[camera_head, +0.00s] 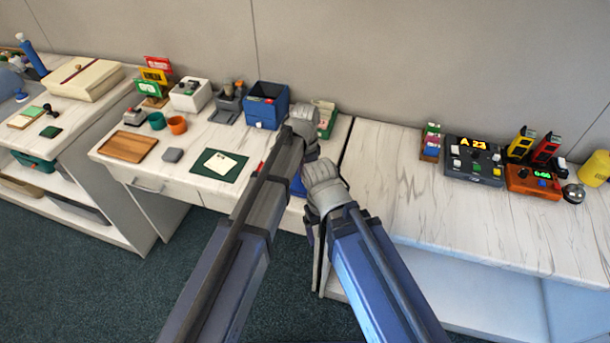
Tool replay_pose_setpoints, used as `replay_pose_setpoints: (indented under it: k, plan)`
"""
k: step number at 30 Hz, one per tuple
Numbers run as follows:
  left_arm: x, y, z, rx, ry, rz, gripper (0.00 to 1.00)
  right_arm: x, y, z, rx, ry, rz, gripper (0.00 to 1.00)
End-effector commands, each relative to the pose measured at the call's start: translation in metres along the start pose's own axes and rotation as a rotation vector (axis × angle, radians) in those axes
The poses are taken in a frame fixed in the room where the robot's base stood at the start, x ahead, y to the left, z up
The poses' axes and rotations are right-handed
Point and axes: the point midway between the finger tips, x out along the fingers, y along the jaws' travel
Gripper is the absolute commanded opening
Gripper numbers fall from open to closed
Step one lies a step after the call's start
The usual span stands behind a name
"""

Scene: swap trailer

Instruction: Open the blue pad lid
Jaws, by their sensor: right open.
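A small blue piece (298,186), likely the blue pad, shows at the front right of the middle desk. My arm links cover most of it, so I cannot tell how its lid stands. My right gripper (311,226) is open, close to the desk's front edge and near the blue piece. It is largely hidden by my own arm, and I cannot see whether it touches anything. No left gripper can be made out.
On the middle desk (190,140) stand a blue bin (267,106), a green mat (219,166) with a white card, a wooden tray (128,147) and orange and teal cups. The right desk (400,200) is bare in front of its grey console (473,161).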

Motion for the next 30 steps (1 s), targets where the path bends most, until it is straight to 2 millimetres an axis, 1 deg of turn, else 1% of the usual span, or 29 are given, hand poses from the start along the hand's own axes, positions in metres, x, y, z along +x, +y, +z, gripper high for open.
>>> replay_pose_setpoints:
  k: [5, 8, 21, 25, 30]
  plan:
    - [-0.008, 0.0, 0.0, 0.0, 0.0, 0.0, 0.51, -0.008, 0.001, 0.001, 0.0, 0.0, 0.0, 0.86]
    - [-0.017, 0.0, 0.0, 0.0, 0.0, 0.0, 0.51, -0.016, 0.002, 0.001, 0.0, 0.0, 0.0, 0.86]
    - [-0.072, 0.0, 0.0, 0.0, 0.0, 0.0, 0.51, -0.071, 0.007, 0.004, 0.0, 0.0, 0.0, 0.86]
    - [-0.078, 0.0, 0.0, 0.0, 0.0, 0.0, 0.51, -0.078, 0.007, 0.005, 0.0, 0.0, 0.0, 0.86]
    - [-0.078, 0.0, 0.0, 0.0, 0.0, 0.0, 0.51, -0.077, 0.007, 0.004, 0.0, 0.0, 0.0, 0.86]
